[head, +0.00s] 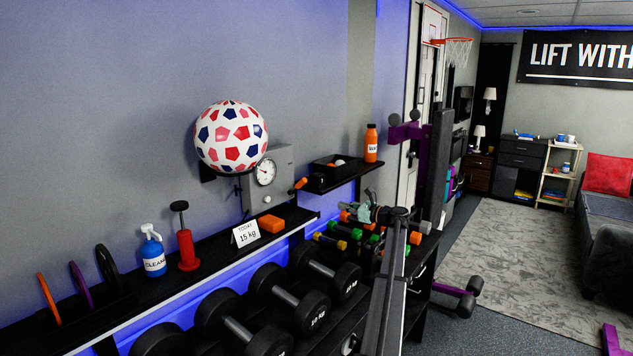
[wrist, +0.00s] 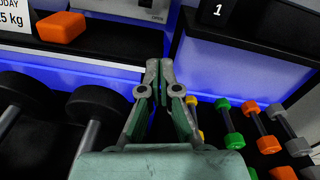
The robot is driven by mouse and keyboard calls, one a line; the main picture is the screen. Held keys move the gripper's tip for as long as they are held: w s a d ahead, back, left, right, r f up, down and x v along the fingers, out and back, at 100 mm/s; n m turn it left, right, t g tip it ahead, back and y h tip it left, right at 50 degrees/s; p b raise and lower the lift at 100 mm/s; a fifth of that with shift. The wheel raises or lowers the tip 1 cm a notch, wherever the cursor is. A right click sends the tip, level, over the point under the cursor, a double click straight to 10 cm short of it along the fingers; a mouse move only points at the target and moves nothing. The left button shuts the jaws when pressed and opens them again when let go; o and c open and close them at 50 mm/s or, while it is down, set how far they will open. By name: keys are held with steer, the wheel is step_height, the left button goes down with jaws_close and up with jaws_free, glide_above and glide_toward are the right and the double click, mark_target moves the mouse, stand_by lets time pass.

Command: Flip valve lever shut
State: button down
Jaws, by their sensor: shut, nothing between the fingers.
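In the head view, the valve lever (head: 300,184) is a short orange handle sticking out at the right side of a grey wall box (head: 283,160) with a round dial gauge (head: 265,172). It tilts slightly up to the right. In the wrist view only the lower edge of the grey box (wrist: 125,8) shows at the top, and the lever is out of frame. My gripper (wrist: 160,66) is shut and empty, its grey-green fingers in front of the gap between two black shelves. In the head view my gripper (head: 362,206) is right of and below the lever, apart from it.
An orange block (head: 271,223) and a "15 kg" card (head: 245,233) stand on the long black shelf below the box. A small black shelf (head: 340,178) with an orange bottle (head: 371,143) juts out right of the lever. A patterned ball (head: 231,136) is left. Dumbbells (head: 290,298) lie below.

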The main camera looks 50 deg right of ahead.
steer(key=shift+w+a+r+t+y+p, duration=0.35)
steer(key=shift+w+a+r+y, duration=0.4)
steer(key=shift+r+y, duration=0.25)
steer(key=p, duration=0.4)
glide_toward(300, 185)
steer(key=w+d+f, duration=0.1)
steer(key=w+f, duration=0.3)
steer(key=shift+w+a+r+p, duration=0.2)
steer(key=shift+w+r+p, duration=0.35)
steer(key=shift+w+r, duration=0.8)
steer(key=shift+s+r, duration=0.15)
steer(key=shift+s, duration=0.05)
